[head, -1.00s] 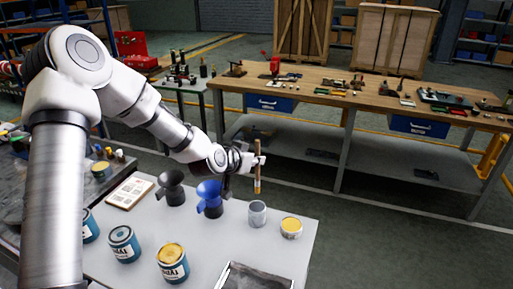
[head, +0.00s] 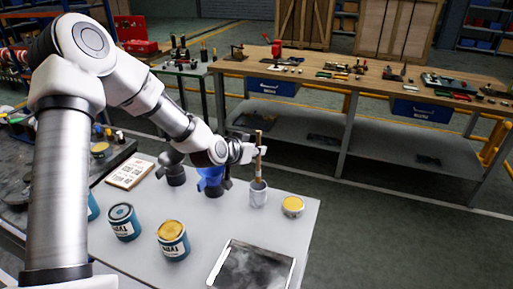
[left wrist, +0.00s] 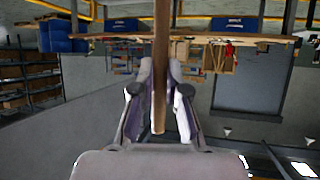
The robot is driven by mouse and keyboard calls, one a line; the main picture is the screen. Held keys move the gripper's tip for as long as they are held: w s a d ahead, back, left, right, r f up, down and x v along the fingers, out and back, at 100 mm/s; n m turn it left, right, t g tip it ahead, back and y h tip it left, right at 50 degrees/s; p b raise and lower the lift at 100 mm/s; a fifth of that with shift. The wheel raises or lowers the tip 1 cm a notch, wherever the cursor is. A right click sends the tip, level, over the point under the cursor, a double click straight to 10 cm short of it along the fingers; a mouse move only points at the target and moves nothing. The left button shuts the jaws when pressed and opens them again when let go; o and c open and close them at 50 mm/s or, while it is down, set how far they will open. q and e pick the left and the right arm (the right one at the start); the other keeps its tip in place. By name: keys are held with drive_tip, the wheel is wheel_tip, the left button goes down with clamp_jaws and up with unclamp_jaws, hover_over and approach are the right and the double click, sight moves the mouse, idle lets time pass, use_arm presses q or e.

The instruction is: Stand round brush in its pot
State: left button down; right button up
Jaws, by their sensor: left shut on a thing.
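The round brush (head: 258,143) has a wooden handle and stands about upright in my left gripper (head: 259,156). The fingers are shut on the handle, which also shows between them in the left wrist view (left wrist: 160,75). The grey pot (head: 258,196) stands on the light table, directly below the gripper in the head view. The brush's lower end meets the pot's mouth in the picture. I cannot tell whether it is inside or just above the rim. My right gripper is not in view.
A blue funnel-like object (head: 211,181) and a dark one (head: 172,171) stand left of the pot. A yellow-topped tin (head: 292,206) is at its right. Paint tins (head: 173,240) and a tray (head: 252,268) are nearer. A workbench (head: 330,82) stands behind.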

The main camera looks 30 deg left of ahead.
sight(257, 165)
use_arm(q)
drive_tip(key=shift+f, duration=0.1)
idle(0.3)
idle(0.6)
drive_tip(key=shift+f, duration=0.15)
drive_tip(key=shift+f+b, duration=1.45)
drive_tip(key=shift+f, duration=0.55)
drive_tip(key=shift+f+b, duration=0.35)
drive_tip(key=shift+f, duration=0.3)
